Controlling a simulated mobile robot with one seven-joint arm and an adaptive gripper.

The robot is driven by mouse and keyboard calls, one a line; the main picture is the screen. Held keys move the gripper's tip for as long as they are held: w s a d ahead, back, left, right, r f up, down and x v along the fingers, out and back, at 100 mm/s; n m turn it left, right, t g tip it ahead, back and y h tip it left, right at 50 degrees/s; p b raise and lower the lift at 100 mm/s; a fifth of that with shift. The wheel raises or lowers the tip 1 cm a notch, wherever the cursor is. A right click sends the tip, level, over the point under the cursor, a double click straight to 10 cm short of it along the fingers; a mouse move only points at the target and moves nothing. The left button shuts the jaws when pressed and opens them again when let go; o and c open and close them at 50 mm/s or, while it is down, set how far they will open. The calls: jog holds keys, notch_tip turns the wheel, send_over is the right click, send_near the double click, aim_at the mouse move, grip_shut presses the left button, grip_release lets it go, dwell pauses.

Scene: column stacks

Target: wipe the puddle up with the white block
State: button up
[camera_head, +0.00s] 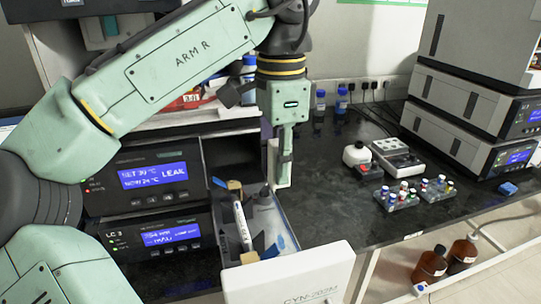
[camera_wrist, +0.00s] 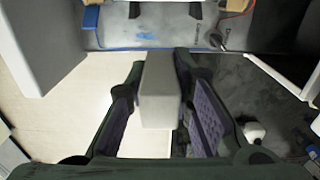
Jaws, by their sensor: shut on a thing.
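My gripper (camera_head: 281,155) points down above the open drawer (camera_head: 285,215). It is shut on the white block (camera_head: 271,160). In the wrist view the block (camera_wrist: 161,90) sits between the two purple-padded fingers (camera_wrist: 160,100). The block looks held up, apart from the drawer floor. Blue patches (camera_head: 271,251) show inside the drawer, and a blue streak (camera_wrist: 135,48) shows in the wrist view. I cannot tell for sure which of this blue is the puddle. Part of the drawer floor is hidden by its walls and contents.
The drawer's white front panel (camera_head: 290,275) sticks out toward me. A white-edged item (camera_head: 242,226) and a tan block (camera_head: 249,257) are in the drawer.

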jog(key=shift+d+f, duration=0.1)
jog(key=shift+f, duration=0.65)
notch_tip(320, 180, down, 5)
jog(key=b, duration=0.2)
jog(key=shift+r+b, duration=0.15)
jog(key=shift+b, duration=0.2)
jog(key=shift+f+b, duration=0.65)
jog(key=shift+f, duration=1.45)
jog(key=shift+f, duration=0.6)
jog(key=shift+s, duration=0.15)
